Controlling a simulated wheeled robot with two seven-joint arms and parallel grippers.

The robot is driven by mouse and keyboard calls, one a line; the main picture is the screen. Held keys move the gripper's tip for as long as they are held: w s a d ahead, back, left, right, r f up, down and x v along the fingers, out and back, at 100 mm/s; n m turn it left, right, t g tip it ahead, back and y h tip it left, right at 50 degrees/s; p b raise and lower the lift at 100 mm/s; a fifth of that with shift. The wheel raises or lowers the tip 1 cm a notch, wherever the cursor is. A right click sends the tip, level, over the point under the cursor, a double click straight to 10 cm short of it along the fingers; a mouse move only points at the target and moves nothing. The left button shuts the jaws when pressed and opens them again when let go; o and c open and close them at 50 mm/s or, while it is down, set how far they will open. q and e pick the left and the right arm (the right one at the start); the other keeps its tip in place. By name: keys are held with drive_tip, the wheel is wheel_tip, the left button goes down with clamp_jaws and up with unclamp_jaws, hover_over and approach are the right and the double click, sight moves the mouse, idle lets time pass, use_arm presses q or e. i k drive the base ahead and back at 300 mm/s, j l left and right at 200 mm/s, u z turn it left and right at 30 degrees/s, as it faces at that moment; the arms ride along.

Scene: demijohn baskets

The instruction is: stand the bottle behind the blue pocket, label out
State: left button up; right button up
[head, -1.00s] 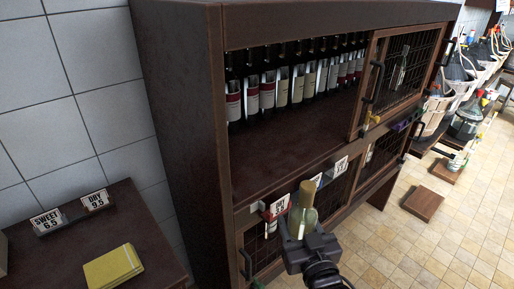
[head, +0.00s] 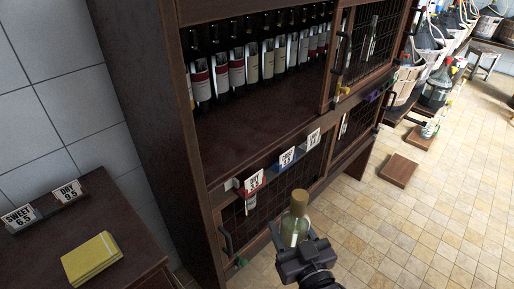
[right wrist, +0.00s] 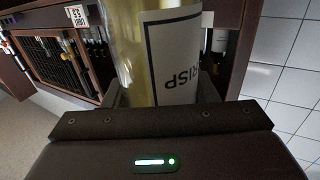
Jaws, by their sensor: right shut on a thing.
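My right gripper (head: 297,250) is shut on a pale green glass bottle (head: 295,228) with a tan cork. The bottle stands about upright in front of the cabinet, lower in the picture than the tag rail. In the right wrist view the bottle (right wrist: 127,50) fills the middle, and its white label (right wrist: 172,60) shows the letters "RISP". The blue pocket (head: 280,164) sits on the cabinet's front rail, holding a white price tag, between a red pocket (head: 243,190) and another tag (head: 313,138). The shelf behind the pockets is bare at its front. My left gripper is not in view.
A row of dark labelled wine bottles (head: 237,68) stands at the back of the shelf. Mesh doors (head: 365,40) close the right part. A side table (head: 125,240) with a yellow book (head: 91,258) stands at left. A brown block (head: 398,170) lies on the tiled floor.

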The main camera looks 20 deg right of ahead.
sight(245, 125)
drive_tip(key=i+l, duration=0.1)
drive_tip(key=l, duration=0.25)
drive_tip(key=i+l, duration=0.1)
drive_tip(key=l, duration=0.25)
drive_tip(key=i+l, duration=0.1)
drive_tip(key=l, duration=0.3)
drive_tip(key=i+l, duration=0.1)
drive_tip(key=l, duration=0.25)
drive_tip(key=i+l+u, duration=0.1)
drive_tip(key=l+u, duration=0.55)
drive_tip(key=l, duration=0.25)
drive_tip(key=l+u, duration=0.35)
drive_tip(key=l, duration=0.1)
